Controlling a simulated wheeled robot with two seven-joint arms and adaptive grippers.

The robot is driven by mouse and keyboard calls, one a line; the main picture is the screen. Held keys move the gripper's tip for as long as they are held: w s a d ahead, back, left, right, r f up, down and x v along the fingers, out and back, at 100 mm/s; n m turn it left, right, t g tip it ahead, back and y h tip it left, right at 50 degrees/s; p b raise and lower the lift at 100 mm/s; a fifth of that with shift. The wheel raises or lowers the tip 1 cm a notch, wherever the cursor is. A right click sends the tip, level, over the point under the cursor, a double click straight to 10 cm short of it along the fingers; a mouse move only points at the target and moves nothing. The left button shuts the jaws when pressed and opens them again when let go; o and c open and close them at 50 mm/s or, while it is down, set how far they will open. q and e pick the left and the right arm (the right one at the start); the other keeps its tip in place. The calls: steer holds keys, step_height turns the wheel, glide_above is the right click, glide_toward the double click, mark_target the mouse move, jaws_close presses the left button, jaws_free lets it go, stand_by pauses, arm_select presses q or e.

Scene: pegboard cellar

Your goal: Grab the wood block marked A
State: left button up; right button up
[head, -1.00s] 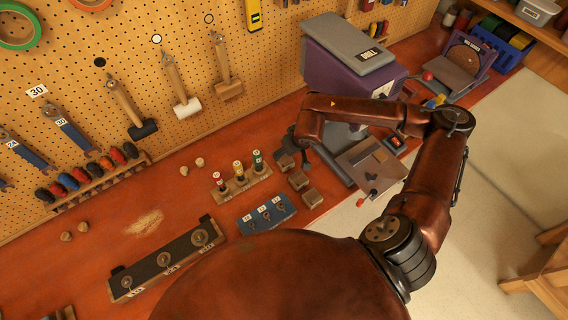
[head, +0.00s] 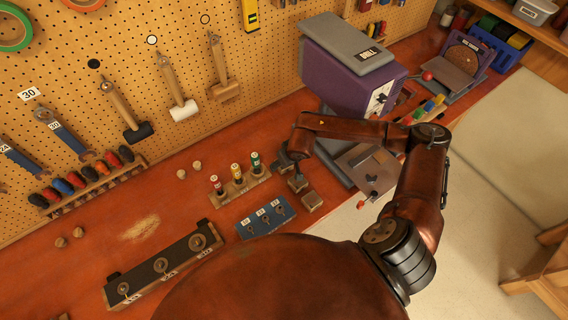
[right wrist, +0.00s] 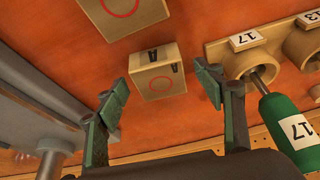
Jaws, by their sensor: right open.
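Small wood blocks stand in a row near the bench's front edge. In the head view I see a middle block (head: 298,184) and a front block (head: 311,201); another is partly hidden by my right arm. My right gripper (right wrist: 160,91) is open and empty. In the right wrist view, one block (right wrist: 157,76) with a red circle and dark marks lies ahead, between the fingertips in the picture. A second block (right wrist: 120,14) with a red circle is cut by the top edge. My left gripper is not in view.
A holder (head: 240,188) with colored numbered handles stands left of the blocks. Its green handle (right wrist: 290,128) is close to my right finger in the wrist view. A blue rack (head: 266,219) lies nearer. A purple machine (head: 345,78) and grey metal parts stand to the right.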

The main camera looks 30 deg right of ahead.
steer(key=shift+f, duration=0.15)
steer(key=shift+c, duration=0.2)
steer(key=c, duration=1.2)
